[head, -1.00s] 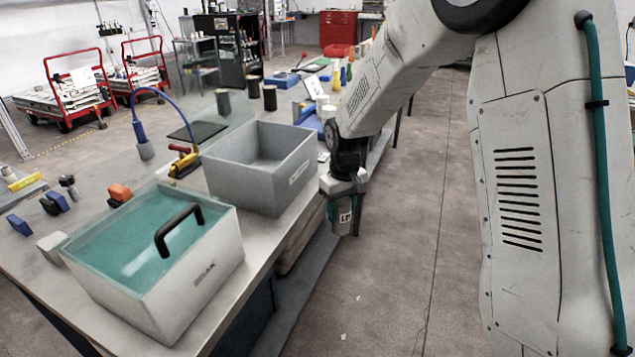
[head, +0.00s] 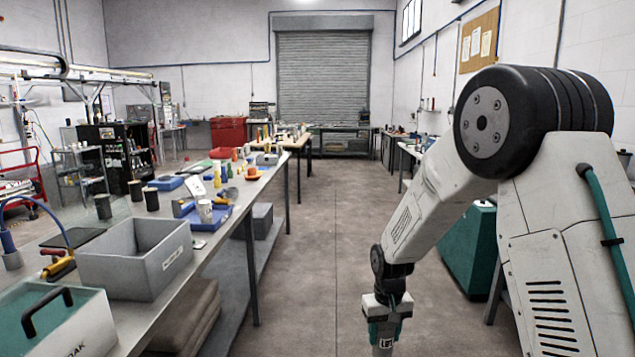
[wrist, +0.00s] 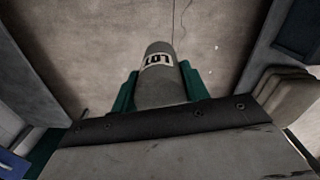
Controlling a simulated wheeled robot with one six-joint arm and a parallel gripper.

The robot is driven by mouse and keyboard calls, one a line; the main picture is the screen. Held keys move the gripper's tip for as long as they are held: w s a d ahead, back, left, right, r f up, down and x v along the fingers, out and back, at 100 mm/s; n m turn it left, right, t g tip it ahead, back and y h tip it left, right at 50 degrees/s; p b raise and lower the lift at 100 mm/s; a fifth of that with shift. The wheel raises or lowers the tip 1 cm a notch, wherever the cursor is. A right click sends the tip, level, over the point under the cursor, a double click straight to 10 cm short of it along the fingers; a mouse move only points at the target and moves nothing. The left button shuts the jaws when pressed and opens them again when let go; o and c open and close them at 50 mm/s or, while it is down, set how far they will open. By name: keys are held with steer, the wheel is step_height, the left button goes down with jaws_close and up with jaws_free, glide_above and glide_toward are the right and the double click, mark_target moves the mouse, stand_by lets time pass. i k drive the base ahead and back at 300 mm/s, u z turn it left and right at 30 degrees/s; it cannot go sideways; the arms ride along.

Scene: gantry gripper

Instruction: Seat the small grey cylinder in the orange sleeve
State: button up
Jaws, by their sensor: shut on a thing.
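My gripper (head: 385,328) hangs over the open floor to the right of the long bench, low in the head view. Its teal fingers (wrist: 125,98) are shut on the small grey cylinder (wrist: 160,85), which carries a white label with dark letters. The cylinder's far end points away from the wrist camera, over bare floor. In the head view the cylinder (head: 382,350) is cut off by the bottom edge. An orange object (head: 252,173) sits far along the bench; it is too small to tell whether it is the sleeve.
The long bench (head: 228,217) runs along the left, with a grey open bin (head: 140,262), a teal-lidded box (head: 75,335), several dark cylinders and a blue tray (head: 215,222). A teal cabinet (head: 468,245) stands at the right. The aisle floor (head: 320,230) between is clear.

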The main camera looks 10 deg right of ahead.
mark_target(252, 176)
steer(key=z, duration=0.95)
steer(key=i, duration=3.45)
steer(key=u, duration=0.7)
steer(key=i, duration=0.95)
steer(key=u, duration=1.05)
